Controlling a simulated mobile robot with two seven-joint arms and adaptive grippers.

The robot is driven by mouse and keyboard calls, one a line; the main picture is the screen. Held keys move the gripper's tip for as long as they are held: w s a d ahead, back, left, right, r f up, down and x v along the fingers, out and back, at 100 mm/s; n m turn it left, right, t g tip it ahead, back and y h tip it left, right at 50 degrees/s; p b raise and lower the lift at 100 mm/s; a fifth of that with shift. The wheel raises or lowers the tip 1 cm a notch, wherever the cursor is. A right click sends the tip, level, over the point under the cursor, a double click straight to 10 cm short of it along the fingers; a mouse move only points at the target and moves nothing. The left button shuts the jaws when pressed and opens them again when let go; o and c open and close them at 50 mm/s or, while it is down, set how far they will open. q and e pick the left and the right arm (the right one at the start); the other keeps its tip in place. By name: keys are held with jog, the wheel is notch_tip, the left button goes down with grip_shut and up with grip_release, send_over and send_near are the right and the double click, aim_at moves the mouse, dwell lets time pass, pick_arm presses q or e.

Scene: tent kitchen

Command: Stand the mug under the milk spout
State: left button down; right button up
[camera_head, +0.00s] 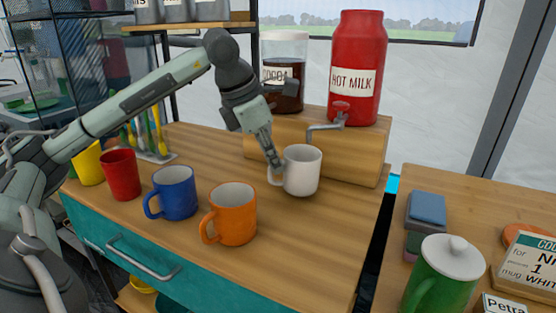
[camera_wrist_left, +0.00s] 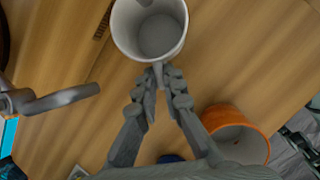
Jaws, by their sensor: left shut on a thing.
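The white mug (camera_head: 303,170) is upright, just in front of the wooden block that bears the dispensers. My left gripper (camera_head: 274,165) is shut on its handle from the left. In the left wrist view the fingertips (camera_wrist_left: 160,78) meet at the handle, and the open mug (camera_wrist_left: 122,28) shows from above, with grey inside. The grey milk spout (camera_head: 323,128) comes out of the red hot milk dispenser (camera_head: 368,45), and its tip shows just above the mug's far rim. I cannot tell whether the mug touches the counter or is exactly below the tip.
Orange (camera_head: 234,215), blue (camera_head: 176,192), red (camera_head: 121,174) and yellow (camera_head: 88,165) mugs line the counter's front left. A cocoa jar (camera_head: 289,93) stands left of the milk. A gap separates the counter from the right table with a green lidded mug (camera_head: 440,285).

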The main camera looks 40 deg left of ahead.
pick_arm(q)
jog(key=shift+w+d+r, duration=0.15)
jog(key=shift+d+r, duration=0.1)
jog(key=shift+d, duration=0.6)
jog(key=shift+a+f, duration=0.2)
jog(key=shift+f, duration=0.8)
pick_arm(e)
jog(key=shift+f, duration=0.25)
pick_arm(q)
jog(key=c, duration=1.6)
grip_release()
jog(key=shift+c, duration=0.2)
pick_arm(e)
jog(key=shift+r, duration=0.15)
